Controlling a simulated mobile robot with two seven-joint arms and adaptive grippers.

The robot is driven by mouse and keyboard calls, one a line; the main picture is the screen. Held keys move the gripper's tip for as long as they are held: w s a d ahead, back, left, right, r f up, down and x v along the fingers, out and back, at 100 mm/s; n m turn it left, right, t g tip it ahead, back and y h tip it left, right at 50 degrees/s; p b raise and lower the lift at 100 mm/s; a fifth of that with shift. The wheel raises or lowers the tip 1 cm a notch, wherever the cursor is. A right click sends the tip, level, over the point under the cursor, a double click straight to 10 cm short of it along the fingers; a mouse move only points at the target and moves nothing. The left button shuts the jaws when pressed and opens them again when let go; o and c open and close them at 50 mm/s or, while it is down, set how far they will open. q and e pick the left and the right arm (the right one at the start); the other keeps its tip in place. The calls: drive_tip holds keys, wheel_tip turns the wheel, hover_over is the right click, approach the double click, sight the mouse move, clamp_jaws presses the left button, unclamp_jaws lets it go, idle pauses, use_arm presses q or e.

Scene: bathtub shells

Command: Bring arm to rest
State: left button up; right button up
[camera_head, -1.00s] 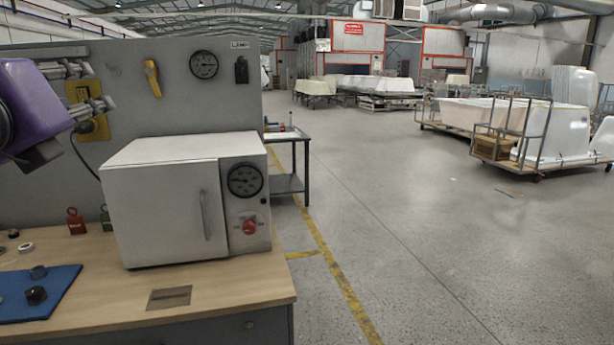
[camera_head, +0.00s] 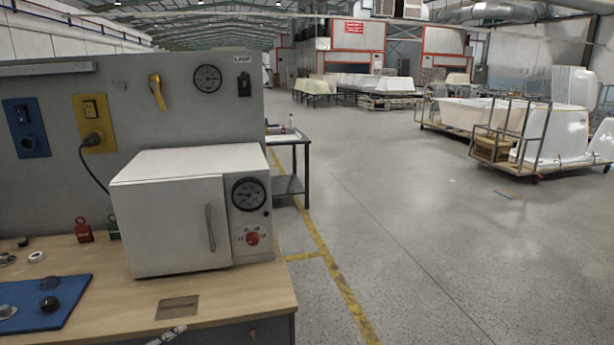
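A grey metallic tip (camera_head: 168,335) pokes in at the bottom edge, in front of the workbench. It looks like a fingertip of my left gripper. The rest of that gripper and its arm are out of view, so I cannot tell whether it is open or shut. My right gripper is not in view. A white oven-like box (camera_head: 185,213) with a closed door, a dial and a red knob stands on the wooden workbench (camera_head: 235,292).
A blue mat (camera_head: 70,292) with dark round pieces lies at the bench's left. Red (camera_head: 84,231) and green padlocks stand behind it. A grey panel (camera_head: 150,120) backs the bench. Open floor (camera_head: 420,240) lies to the right, with bathtub carts (camera_head: 550,140) beyond.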

use_arm(q)
drive_tip(key=s+d+f+n+g+y+p, duration=0.1)
drive_tip(key=s+d+f+n, duration=0.1)
drive_tip(key=s+f+n, duration=0.2)
drive_tip(key=s+d+f+n+g+y+p, duration=0.1)
drive_tip(key=s+d+f+n+g, duration=0.1)
drive_tip(key=s+f, duration=0.8)
drive_tip(key=s+d+f+n+g+p, duration=0.1)
drive_tip(key=s+d+f+n, duration=0.3)
drive_tip(key=s, duration=1.6)
wheel_tip(320, 180, down, 4)
drive_tip(key=n+p, duration=0.1)
drive_tip(key=n, duration=0.1)
drive_tip(key=shift+n+y, duration=0.3)
drive_tip(key=shift+y, duration=0.1)
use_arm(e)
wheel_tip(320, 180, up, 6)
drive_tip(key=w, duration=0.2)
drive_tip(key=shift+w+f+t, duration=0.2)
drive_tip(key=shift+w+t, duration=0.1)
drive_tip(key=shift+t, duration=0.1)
use_arm(q)
drive_tip(key=shift+r, duration=0.15)
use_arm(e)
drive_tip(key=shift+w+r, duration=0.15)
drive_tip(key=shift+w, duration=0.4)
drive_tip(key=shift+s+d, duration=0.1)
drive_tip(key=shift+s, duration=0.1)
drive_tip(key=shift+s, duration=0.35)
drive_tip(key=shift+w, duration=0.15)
